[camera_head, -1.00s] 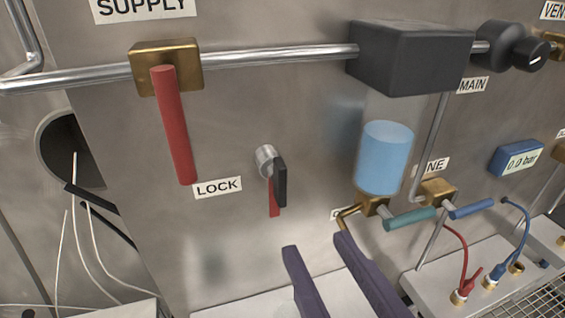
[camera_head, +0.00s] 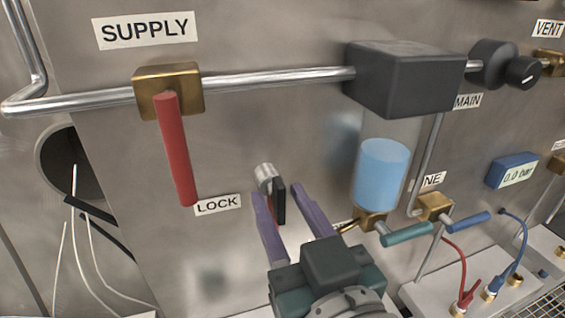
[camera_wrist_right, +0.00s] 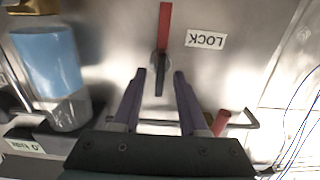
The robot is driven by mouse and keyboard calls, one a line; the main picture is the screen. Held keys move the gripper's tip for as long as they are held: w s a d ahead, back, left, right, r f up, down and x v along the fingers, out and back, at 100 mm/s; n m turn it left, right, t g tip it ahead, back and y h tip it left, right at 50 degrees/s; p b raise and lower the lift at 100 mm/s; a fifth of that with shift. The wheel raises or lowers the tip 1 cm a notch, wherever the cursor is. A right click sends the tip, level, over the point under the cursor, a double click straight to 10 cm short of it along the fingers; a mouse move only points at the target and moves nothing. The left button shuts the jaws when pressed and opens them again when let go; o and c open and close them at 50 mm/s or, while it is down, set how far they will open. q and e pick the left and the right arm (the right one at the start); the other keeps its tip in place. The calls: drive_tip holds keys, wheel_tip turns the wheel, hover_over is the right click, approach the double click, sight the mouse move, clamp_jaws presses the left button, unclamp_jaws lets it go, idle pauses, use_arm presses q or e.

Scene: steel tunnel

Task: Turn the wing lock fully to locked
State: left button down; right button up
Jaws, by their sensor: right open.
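The wing lock (camera_head: 279,208) has a round silver hub on the steel panel and a black wing that hangs upright. In the right wrist view, which is upside down, its black wing (camera_wrist_right: 159,86) and a long red strip (camera_wrist_right: 165,28) line up vertically. The LOCK label (camera_head: 218,205) is left of it. My right gripper (camera_head: 278,191) is open, with one purple finger on each side of the black wing. A gap shows on both sides in the wrist view. My left gripper is not in view.
A red SUPPLY handle (camera_head: 178,155) hangs at the left from a brass block. A blue-filled cylinder (camera_head: 381,172) and a teal lever (camera_head: 408,234) are close on the right. A dark round opening with white wires (camera_head: 75,205) is at far left.

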clamp_jaws()
